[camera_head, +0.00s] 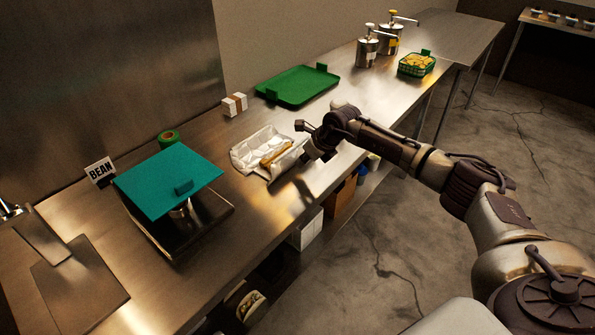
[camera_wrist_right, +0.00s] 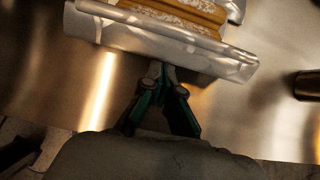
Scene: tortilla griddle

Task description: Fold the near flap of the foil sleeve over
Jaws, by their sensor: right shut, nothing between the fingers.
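The silver foil sleeve (camera_head: 246,157) lies open on the steel counter, with a golden-brown rolled tortilla (camera_head: 277,153) in it. In the right wrist view the near flap (camera_wrist_right: 150,40) is a pale silver strip across the top, and the roll (camera_wrist_right: 190,10) is behind it. My right gripper (camera_head: 307,134) is at the right end of the sleeve in the head view. In the wrist view its fingertips (camera_wrist_right: 160,68) are together and empty, right by the flap's lower edge. I cannot tell if they touch it. My left gripper is not in view.
A green tray (camera_head: 298,86) and a small white box with a brown band (camera_head: 234,104) are behind the sleeve. Metal pump dispensers (camera_head: 367,50) and a green basket (camera_head: 416,64) are farther back. The counter's front edge is close by.

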